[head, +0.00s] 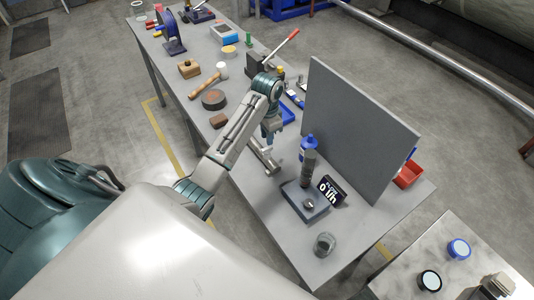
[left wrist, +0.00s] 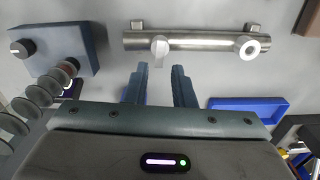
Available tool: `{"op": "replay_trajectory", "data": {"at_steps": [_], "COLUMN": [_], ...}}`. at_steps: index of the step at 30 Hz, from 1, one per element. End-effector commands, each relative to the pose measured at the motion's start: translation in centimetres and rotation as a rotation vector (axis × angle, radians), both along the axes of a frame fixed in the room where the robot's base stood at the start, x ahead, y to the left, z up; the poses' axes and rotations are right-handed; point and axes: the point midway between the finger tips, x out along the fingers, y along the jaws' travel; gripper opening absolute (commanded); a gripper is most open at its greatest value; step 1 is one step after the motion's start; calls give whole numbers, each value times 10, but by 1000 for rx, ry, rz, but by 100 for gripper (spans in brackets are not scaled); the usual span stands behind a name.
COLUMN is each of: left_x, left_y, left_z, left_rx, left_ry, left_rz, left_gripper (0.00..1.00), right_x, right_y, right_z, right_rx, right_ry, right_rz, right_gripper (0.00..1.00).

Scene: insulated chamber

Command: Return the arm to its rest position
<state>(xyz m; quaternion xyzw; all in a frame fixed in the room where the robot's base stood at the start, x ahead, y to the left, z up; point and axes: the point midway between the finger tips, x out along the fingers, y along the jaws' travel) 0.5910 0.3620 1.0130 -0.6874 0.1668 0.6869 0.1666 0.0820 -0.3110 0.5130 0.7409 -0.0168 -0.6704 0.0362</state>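My left arm reaches over the workbench (head: 245,190) in the head view, with the left gripper (head: 269,136) pointing down. In the left wrist view the two fingers of the left gripper (left wrist: 159,87) stand apart with bare space between them. A steel pipe fitting (left wrist: 200,42) with a lever and a round white-faced end lies just beyond the fingertips, apart from them. It also shows below the gripper in the head view (head: 264,158). My right gripper is in neither view.
A grey upright panel (head: 360,130) stands right of the arm. A blue-capped column (head: 309,165), a flow display (head: 331,190) and a glass jar (head: 324,244) stand nearer. A mallet (head: 207,83) and a dark disc (head: 213,100) lie left. A blue tray (left wrist: 240,107) sits beside the gripper.

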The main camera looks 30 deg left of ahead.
Motion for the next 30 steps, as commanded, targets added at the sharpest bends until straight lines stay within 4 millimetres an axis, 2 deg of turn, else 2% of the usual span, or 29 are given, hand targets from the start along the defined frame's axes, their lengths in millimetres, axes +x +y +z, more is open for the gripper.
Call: {"op": "replay_trajectory", "data": {"at_steps": [7,23,26,30], "left_x": [0,-1,-7,-40], "left_y": [0,0,-3,-16], "left_z": [18,19,13,-12], "left_rx": [1,0,4,22], "left_ry": [0,1,-5,-30], "left_rz": [0,0,5,34], "left_gripper": [23,23,23,23], "right_x": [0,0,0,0], "right_y": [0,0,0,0], "right_z": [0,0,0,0], "right_rx": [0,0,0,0], "right_ry": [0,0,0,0], "right_rz": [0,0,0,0], "right_gripper": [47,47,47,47]}}
